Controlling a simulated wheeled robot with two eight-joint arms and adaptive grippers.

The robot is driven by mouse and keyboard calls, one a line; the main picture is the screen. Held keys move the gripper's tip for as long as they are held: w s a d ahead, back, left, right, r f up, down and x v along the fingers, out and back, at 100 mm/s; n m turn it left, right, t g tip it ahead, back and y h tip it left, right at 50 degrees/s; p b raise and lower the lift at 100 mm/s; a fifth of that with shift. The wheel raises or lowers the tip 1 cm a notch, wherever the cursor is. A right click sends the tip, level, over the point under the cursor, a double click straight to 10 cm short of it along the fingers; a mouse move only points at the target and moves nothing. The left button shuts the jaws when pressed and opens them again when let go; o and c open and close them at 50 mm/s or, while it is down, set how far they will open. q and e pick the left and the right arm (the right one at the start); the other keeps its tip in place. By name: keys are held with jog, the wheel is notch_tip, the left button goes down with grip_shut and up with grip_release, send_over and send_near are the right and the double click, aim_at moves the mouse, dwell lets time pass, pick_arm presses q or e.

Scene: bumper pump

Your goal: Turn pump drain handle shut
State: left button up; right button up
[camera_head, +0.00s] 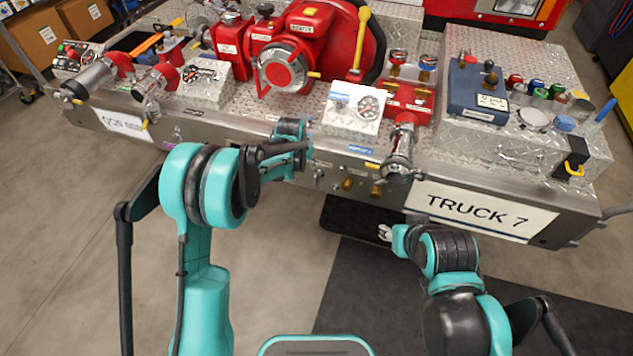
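The red pump (290,55) stands on the diamond-plate bumper deck, with an upright yellow lever (361,38) at its right. Small brass fittings (362,187) sit low on the bumper's front face, under blue and yellow labels. I cannot tell for certain which part is the drain handle. My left gripper (305,150) is at the bumper's front face, left of the brass fittings. My own forearm partly hides it, and its fingers cannot be made out. My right gripper (386,233) is below the bumper edge, small and mostly hidden by its wrist.
Chrome-capped outlets (400,150) jut from the bumper front. A gauge box (355,107) sits above the front edge. A blue case (480,92) and coloured caps stand at right, above the TRUCK 7 sign (480,212). Open floor (75,210) lies at left.

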pick_arm(q)
send_near(315, 177)
jog(key=shift+m, duration=0.3)
jog(key=x, duration=0.5)
jog(key=b+x, duration=0.3)
jog(key=x, duration=0.4)
jog(key=shift+d+f, duration=0.1)
jog(key=shift+f, duration=0.35)
grip_shut()
